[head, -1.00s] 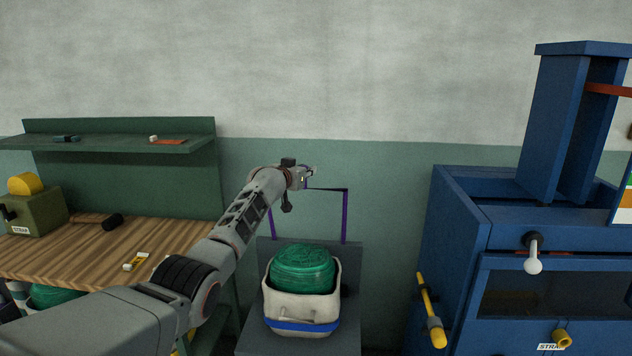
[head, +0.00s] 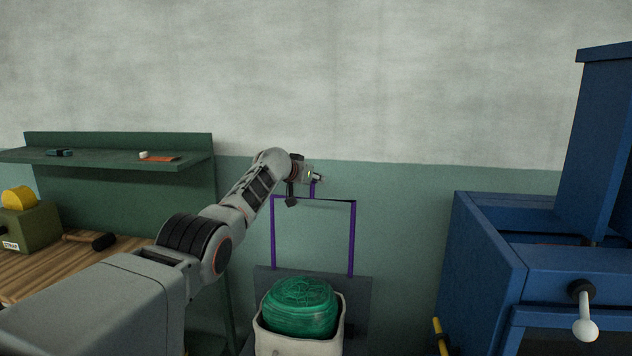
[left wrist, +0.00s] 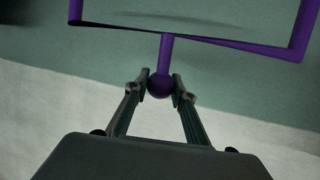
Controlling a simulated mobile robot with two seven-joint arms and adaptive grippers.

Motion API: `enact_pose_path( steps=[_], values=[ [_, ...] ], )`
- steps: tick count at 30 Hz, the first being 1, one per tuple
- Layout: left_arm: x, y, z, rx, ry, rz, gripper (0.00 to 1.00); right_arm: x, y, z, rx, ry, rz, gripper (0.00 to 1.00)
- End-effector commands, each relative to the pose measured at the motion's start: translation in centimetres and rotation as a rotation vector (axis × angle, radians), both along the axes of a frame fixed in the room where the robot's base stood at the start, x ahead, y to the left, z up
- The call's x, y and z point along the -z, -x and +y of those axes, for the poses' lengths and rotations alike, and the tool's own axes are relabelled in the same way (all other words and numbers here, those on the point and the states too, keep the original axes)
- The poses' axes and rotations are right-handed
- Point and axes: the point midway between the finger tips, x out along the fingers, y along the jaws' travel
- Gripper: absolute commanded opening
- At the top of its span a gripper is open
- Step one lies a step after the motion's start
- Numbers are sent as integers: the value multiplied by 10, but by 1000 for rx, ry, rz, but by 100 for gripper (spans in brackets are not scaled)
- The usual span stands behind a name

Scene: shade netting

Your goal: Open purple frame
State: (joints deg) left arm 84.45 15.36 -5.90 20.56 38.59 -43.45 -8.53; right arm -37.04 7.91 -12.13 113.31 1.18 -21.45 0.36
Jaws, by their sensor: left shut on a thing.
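The purple frame (head: 352,240) stands upright behind the white bag, two posts joined by a thin top bar. In the left wrist view the frame's bar (left wrist: 225,43) carries a short stem ending in a purple ball knob (left wrist: 160,86). My left gripper (left wrist: 160,88) is shut on this knob, a finger on each side of it. In the head view my left gripper (head: 317,177) is at the top of the frame, above its top bar. My right gripper is not in view.
A white bag (head: 300,347) with a rolled green net (head: 299,307) sits below the frame. A blue machine (head: 490,245) stands to the right. A wooden bench (head: 35,270) and green shelf (head: 110,155) are at left. The wall is behind.

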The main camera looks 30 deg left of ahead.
Motion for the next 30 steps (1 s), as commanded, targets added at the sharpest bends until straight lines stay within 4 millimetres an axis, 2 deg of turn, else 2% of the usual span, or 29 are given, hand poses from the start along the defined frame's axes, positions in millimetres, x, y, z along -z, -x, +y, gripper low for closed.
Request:
enact_pose_path(
  steps=[1,21,22,24,30],
  values=[
    [7,1,2,-1,1,16,0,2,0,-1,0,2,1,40],
    [10,2,4,-1,4,39,0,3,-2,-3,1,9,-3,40],
    [10,2,4,-1,4,40,27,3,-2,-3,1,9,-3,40],
    [10,2,4,-1,4,39,42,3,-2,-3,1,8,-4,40],
    [6,1,3,-1,5,33,42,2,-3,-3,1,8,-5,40]
  ],
)
